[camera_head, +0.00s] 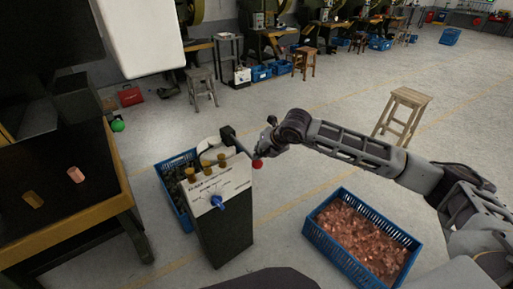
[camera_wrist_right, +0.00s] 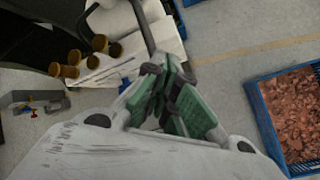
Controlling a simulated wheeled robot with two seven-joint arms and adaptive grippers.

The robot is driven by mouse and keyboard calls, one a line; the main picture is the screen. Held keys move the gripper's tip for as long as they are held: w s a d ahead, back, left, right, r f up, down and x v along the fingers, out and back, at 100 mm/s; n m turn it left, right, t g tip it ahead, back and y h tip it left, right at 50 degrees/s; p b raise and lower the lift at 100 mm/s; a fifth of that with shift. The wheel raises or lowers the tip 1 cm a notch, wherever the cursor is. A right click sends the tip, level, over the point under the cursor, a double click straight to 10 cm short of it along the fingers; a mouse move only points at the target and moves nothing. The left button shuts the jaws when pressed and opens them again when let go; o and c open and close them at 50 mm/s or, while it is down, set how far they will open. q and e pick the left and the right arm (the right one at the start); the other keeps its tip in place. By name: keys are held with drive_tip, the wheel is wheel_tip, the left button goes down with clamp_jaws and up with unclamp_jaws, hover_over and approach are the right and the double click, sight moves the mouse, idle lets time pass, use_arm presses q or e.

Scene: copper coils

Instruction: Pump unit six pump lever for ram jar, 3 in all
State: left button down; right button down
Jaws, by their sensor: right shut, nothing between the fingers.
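The pump unit (camera_head: 222,225) is a dark upright box with a pale sloped top, several brass cylinders and a blue knob (camera_head: 216,201). Its black pump lever (camera_head: 238,145) slants from the top to a red ball (camera_head: 257,163). My right gripper (camera_head: 264,146) is shut and empty beside the red ball; I cannot tell whether it touches. In the right wrist view its green-padded fingers (camera_wrist_right: 168,98) are closed, with the lever (camera_wrist_right: 143,25) and brass cylinders (camera_wrist_right: 100,42) beyond. My left gripper is not in view.
A blue crate of copper pieces (camera_head: 313,229) stands on the floor right of the unit. Another blue crate (camera_head: 173,200) is behind its left side. A table (camera_head: 92,220) with small metal pieces is at left. A wooden stool (camera_head: 410,97) stands beyond my right arm.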

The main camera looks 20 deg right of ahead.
drive_tip(key=shift+s+f, duration=0.1)
drive_tip(key=shift+f, duration=0.1)
idle(0.6)
drive_tip(key=shift+r, duration=0.25)
wheel_tip(320, 180, up, 7)
drive_tip(key=w+p, duration=0.1)
drive_tip(key=p, duration=0.1)
drive_tip(key=shift+a, duration=0.15)
idle(1.2)
drive_tip(key=shift+w+f, duration=0.1)
drive_tip(key=shift+w+a+r+p, duration=0.15)
drive_tip(key=shift+r+p, duration=0.35)
drive_tip(key=shift+r, duration=0.75)
drive_tip(key=shift+w+d+r+p, duration=0.15)
drive_tip(key=shift+r+p, duration=0.3)
drive_tip(key=shift+r, duration=0.8)
drive_tip(key=shift+a, duration=0.1)
idle(0.5)
